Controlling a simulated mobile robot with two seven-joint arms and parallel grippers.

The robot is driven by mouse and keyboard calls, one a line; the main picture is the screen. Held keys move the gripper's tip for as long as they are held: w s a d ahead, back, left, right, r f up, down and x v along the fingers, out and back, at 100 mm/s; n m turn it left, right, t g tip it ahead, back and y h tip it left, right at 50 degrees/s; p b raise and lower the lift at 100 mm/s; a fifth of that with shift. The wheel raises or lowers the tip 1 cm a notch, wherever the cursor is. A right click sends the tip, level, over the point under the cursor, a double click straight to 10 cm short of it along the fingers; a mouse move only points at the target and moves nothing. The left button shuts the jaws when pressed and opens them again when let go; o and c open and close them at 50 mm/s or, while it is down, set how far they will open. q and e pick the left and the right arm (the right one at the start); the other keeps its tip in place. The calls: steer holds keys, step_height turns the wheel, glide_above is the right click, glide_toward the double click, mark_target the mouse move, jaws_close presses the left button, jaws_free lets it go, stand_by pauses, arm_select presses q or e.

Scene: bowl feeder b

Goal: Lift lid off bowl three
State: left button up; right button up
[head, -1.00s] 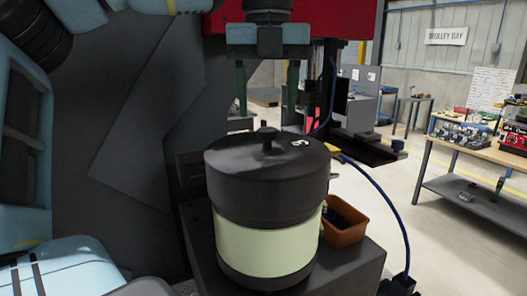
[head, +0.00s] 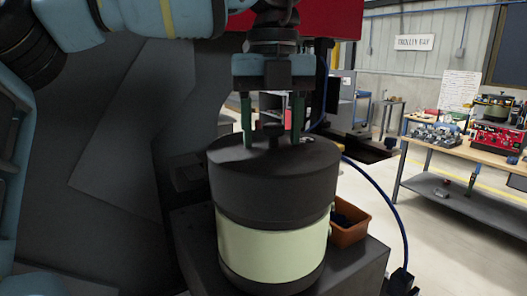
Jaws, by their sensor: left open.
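The bowl (head: 272,250) is a pale green and black drum standing upright on a dark stand. Its black lid (head: 272,185) sits on top, with a small knob (head: 268,131) at the centre. My left gripper (head: 271,138) points straight down over the lid. Its two green fingers are open, one on each side of the knob, with gaps between. The fingertips are close to the lid top; I cannot tell whether they touch it. The number mark on the lid is hidden now. My right gripper is not in view.
An orange bin (head: 349,222) with dark contents sits just right of the bowl. A blue cable (head: 385,190) curves down at the right. A red machine part (head: 335,18) is behind the gripper. A workbench (head: 470,150) stands farther right across open floor.

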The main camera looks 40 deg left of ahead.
arm_select(q)
steer(key=shift+w+d, duration=0.1)
steer(key=shift+d, duration=0.05)
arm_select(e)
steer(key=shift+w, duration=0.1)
arm_select(q)
jaws_close()
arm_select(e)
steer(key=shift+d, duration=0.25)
